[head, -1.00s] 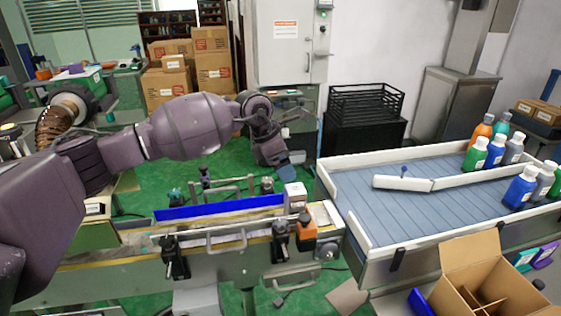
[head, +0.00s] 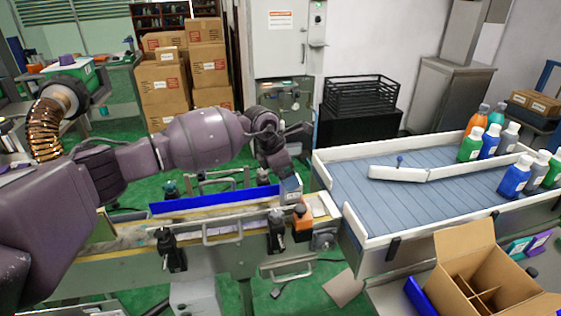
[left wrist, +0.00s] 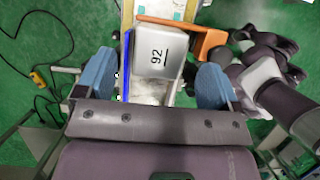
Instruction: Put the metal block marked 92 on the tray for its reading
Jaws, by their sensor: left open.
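The metal block marked 92 (left wrist: 158,50) is a pale grey box with the number on its top face. In the head view the block (head: 291,189) stands upright at the right end of the narrow conveyor. My left gripper (left wrist: 155,85) is open, with one blue fingertip toward each side of the block and gaps between. In the head view the left gripper (head: 288,172) is just above and behind the block, partly covering it. I cannot tell which surface is the reading tray. My right gripper is not in view.
An orange sensor (head: 302,222) with a bracket sits close to the block. A blue guide strip (head: 215,200) runs along the conveyor (head: 215,232). To the right are a wide belt (head: 400,205) with several bottles and an open carton (head: 470,270).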

